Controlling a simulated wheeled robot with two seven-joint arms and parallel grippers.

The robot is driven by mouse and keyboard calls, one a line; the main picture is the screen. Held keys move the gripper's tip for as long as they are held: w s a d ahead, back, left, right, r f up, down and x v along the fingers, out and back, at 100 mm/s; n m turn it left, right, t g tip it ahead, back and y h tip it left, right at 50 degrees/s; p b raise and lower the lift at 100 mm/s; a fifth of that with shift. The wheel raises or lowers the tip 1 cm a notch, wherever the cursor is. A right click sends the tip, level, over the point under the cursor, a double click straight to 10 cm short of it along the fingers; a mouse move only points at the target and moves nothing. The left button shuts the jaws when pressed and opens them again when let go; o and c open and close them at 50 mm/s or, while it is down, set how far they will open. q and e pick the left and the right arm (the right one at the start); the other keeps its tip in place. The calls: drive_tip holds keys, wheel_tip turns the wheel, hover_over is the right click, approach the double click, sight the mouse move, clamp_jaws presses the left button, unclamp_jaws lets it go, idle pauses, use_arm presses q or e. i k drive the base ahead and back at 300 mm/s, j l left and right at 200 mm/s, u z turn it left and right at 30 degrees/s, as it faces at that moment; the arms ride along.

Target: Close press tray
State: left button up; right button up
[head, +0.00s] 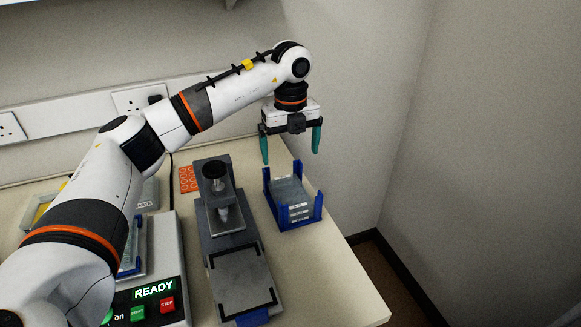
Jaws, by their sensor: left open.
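The press (213,168) is a grey stand with a round black knob on top and a metal column under it. Its flat grey tray (241,276) with black corner marks sticks out toward the front of the bench. A blue tab (252,317) shows at the tray's front end, partly cut off by the picture edge. My left gripper (291,157) is open, with teal fingers pointing down. It hangs above and behind the blue rack, to the right of the press, and nothing shows between its fingers. My right gripper is out of view.
A blue rack (315,207) holding stacked clear plates stands right of the press. A machine with a READY display (154,290) stands to the left, partly behind my arm. An orange mat (188,179) lies behind. The bench's right front (335,285) is clear.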

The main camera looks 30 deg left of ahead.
sight(245, 294)
drive_tip(key=k+l, duration=0.5)
drive_tip(key=k, duration=0.15)
drive_tip(key=k+l, duration=0.5)
drive_tip(key=k, duration=0.2)
